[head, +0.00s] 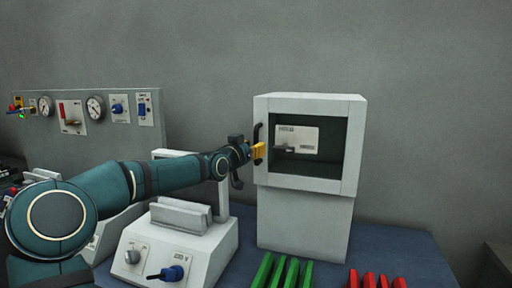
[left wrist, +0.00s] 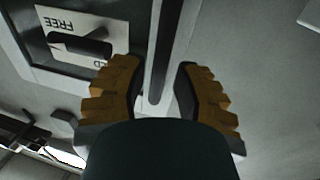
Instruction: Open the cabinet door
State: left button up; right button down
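The white cabinet (head: 305,218) stands on a blue table, with its framed door (head: 348,150) closed. Through the door's opening or pane I see a label (head: 298,138) and a dark grey lever. A black vertical handle (head: 257,132) is on the door's left edge. My left gripper (head: 259,151) is at the handle's lower part. In the left wrist view its yellow-brown fingers (left wrist: 160,88) are apart, with the black handle (left wrist: 163,50) between them and gaps visible on both sides. The label also shows there upside down (left wrist: 75,25). My right gripper is not in view.
A white device with knobs (head: 180,245) stands left of the cabinet, under my left arm. Green bars (head: 281,272) and red bars (head: 377,280) are at the table's front. A gauge panel (head: 80,112) stands at the back left. The table (head: 400,250) right of the cabinet is clear.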

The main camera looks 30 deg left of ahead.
pick_arm(q)
jog(key=shift+w, duration=1.2)
grip_shut()
jog(key=shift+s, duration=0.15)
